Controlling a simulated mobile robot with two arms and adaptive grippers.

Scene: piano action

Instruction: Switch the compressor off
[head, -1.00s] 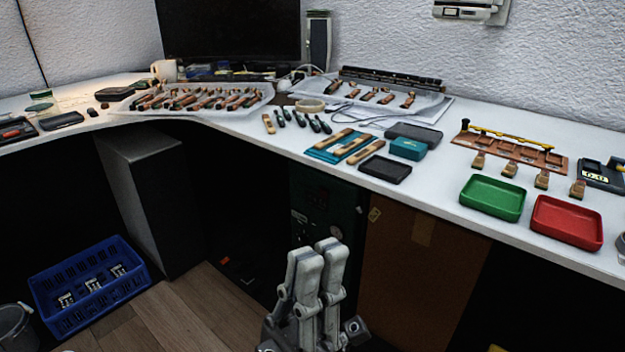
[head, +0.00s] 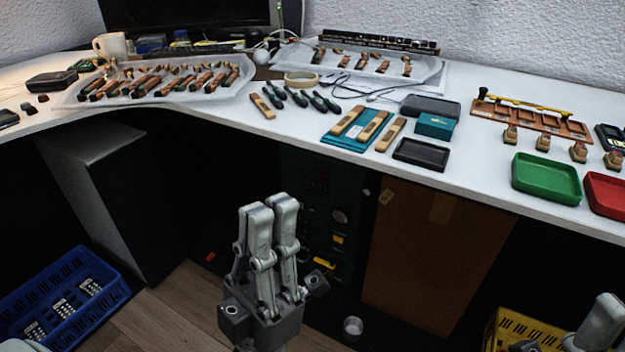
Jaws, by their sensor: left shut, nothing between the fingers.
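A dark green unit with a panel (head: 318,215) stands in the shadow under the worktop and looks like the compressor. A round gauge (head: 340,216) and small yellow parts (head: 337,239) show on its front. I cannot make out the switch or its position. My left gripper (head: 270,207) is shut and empty, fingers pointing up, in front of the unit in the picture and covering part of its left side. It appears apart from the unit. Part of my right gripper (head: 602,322) shows at the bottom right corner; its fingers are not clear.
The white worktop (head: 240,150) overhangs the unit and bears trays, tools and wooden parts. A brown panel (head: 430,250) stands right of the unit. A blue crate (head: 65,300) is at the lower left, a yellow crate (head: 525,330) at the lower right. Wooden floor (head: 185,300) lies between.

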